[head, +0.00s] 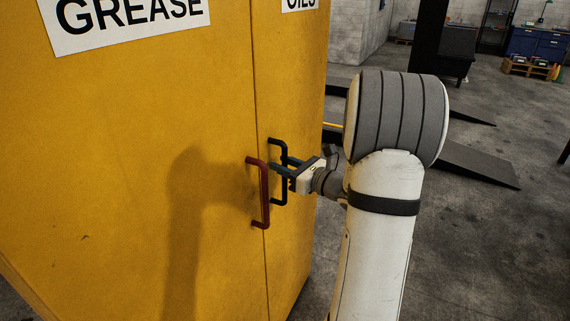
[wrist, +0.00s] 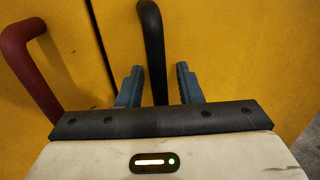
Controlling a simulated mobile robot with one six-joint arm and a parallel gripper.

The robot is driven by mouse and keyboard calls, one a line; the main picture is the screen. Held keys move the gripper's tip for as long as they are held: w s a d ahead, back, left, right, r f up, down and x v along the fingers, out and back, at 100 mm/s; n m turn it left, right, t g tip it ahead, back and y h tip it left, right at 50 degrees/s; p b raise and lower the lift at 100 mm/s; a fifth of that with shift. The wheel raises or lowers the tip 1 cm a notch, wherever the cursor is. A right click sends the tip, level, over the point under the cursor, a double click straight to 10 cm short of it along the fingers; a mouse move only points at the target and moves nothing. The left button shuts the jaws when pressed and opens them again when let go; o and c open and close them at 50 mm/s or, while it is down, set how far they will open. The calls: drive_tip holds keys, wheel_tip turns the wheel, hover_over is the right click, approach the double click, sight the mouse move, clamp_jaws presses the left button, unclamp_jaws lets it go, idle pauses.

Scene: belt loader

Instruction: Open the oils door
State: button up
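The oils door (head: 291,70) is the right-hand door of a yellow cabinet, under a partly cut-off OILS label (head: 300,3). It looks shut, level with the door beside it. Its black bar handle (head: 283,150) stands upright, and it also shows in the wrist view (wrist: 152,40). My gripper (head: 275,167) is at this handle. In the wrist view its two blue-grey fingers (wrist: 158,84) are apart, one on each side of the black handle, with gaps between them and the bar. The head view partly hides the handle behind my gripper.
The grease door (head: 130,130) is on the left, with a GREASE label (head: 125,18). Its red handle (head: 262,195) stands close left of my gripper and shows in the wrist view (wrist: 28,65). Grey ramps (head: 475,165) lie on the floor beyond my arm.

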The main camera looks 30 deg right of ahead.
drive_tip(key=shift+c, duration=0.4)
clamp_jaws()
drive_tip(key=shift+d+r, duration=0.1)
